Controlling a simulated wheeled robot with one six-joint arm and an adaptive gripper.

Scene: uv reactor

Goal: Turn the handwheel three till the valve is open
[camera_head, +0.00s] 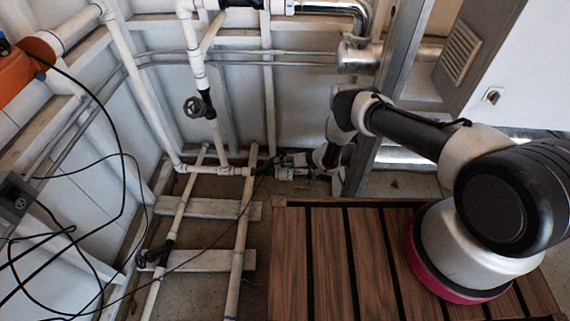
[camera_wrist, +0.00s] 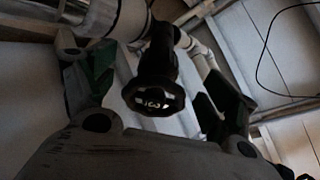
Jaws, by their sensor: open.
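A black handwheel (camera_wrist: 153,98) with an open rim and a small pale mark at its middle shows in the wrist view. It sits on a dark valve stem coming from a white pipe fitting. My gripper (camera_wrist: 142,72) is open, with one finger on each side of the handwheel and visible gaps to both. In the head view my gripper (camera_head: 283,166) is low by the wall, at the right end of the low white pipe. There the handwheel between the fingers cannot be told apart from the dark gripper parts. Whether the valve is open cannot be seen.
Another handwheel (camera_head: 194,106) is on the vertical white pipe. A dark valve (camera_head: 155,254) is on a floor pipe. Slatted decking (camera_head: 330,265) lies in front. Loose black cables hang at the left.

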